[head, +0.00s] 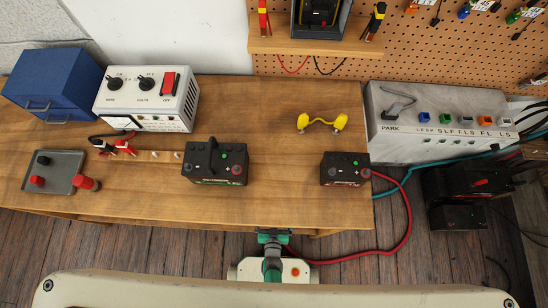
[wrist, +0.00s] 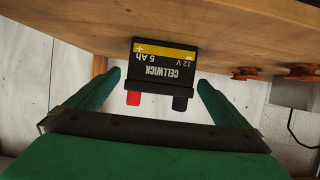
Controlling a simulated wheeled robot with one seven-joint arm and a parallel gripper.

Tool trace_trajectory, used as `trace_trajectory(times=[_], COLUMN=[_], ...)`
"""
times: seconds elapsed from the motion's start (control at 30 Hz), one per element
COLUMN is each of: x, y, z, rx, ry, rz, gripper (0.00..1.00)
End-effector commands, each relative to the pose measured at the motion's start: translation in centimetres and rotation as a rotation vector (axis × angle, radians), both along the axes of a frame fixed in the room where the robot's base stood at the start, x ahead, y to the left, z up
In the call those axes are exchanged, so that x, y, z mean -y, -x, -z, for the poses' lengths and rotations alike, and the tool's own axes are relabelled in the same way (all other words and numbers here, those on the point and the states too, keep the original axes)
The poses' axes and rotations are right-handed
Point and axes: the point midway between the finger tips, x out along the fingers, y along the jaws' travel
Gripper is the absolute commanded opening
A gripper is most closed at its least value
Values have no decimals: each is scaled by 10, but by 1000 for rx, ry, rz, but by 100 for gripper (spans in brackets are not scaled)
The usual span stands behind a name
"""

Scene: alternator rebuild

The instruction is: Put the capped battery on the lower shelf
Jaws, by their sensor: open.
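In the wrist view, which is upside down, a black battery (wrist: 165,60) with a yellow band and "CELLWICK 12 V 5 Ah" label stands on a wooden surface (wrist: 60,30). A red cap (wrist: 133,98) and a black cap (wrist: 180,103) cover its terminals. My gripper (wrist: 157,82) is open, its green fingers either side of the battery, with gaps visible. In the head view my green wrist (head: 272,238) is at the bench's front edge; the fingertips and this battery are hidden there. The wooden surface seems to be a shelf under the bench.
A handled black battery (head: 222,166) and another battery (head: 343,170) with a red cable (head: 408,215) stand on the workbench (head: 270,185). Reddish-brown round parts (wrist: 245,73) sit on the wooden surface beside the capped battery. A wooden post (wrist: 99,66) stands on the other side.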

Motion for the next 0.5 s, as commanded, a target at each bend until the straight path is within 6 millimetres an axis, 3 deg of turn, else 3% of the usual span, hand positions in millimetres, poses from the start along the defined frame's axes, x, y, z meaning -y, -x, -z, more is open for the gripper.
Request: trace_trajectory(times=[0.3, 0.5], x=[0, 0], y=[45, 57], z=[-18, -24], rx=[0, 1], ry=[-1, 0], rz=[0, -1], gripper=[100, 100])
